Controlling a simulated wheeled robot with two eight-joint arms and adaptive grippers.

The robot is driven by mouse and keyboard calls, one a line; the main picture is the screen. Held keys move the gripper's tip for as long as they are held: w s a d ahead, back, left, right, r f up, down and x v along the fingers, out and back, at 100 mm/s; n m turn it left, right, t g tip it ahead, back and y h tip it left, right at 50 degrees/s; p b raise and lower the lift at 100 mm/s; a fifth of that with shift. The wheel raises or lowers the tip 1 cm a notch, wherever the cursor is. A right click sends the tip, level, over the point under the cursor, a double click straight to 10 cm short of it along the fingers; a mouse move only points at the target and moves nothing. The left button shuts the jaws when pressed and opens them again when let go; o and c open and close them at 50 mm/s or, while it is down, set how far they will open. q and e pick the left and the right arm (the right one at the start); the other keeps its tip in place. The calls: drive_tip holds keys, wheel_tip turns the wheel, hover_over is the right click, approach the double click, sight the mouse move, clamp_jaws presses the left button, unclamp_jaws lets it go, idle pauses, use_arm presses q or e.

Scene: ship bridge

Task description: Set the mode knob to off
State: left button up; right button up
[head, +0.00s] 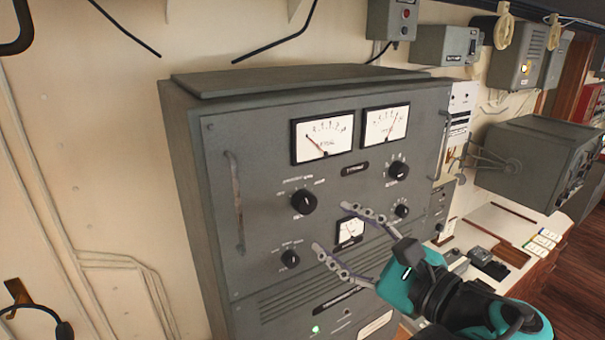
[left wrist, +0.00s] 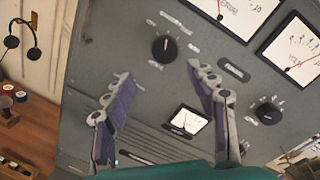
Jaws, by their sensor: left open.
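A grey cabinet panel (head: 262,165) carries several black knobs; their labels are too small to read, so I cannot tell which is the mode knob. A larger knob (head: 303,201) sits at left centre, with a smaller knob (head: 290,258) below it. Two more knobs are at right, an upper one (head: 398,172) and a lower one (head: 402,211). My left gripper (head: 334,229) is open and empty in front of the panel, right of the two left knobs. In the left wrist view, a knob (left wrist: 165,48) shows beyond the gap between the open fingers (left wrist: 159,74).
Two large meters, left (head: 322,139) and right (head: 386,126), top the panel, and a small meter (head: 349,231) sits behind my fingers. A metal handle (head: 235,202) sticks out at left. A desk (head: 510,232) and another grey box (head: 535,165) stand at right.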

sight(309, 205)
use_arm(q)
drive_tip(key=x, duration=0.3)
drive_tip(key=r+p+x, duration=0.1)
drive_tip(key=x, duration=0.2)
drive_tip(key=shift+r, duration=0.15)
drive_tip(key=shift+w+a, duration=0.2)
drive_tip(key=shift+w, duration=0.25)
drive_tip(key=c, duration=1.2)
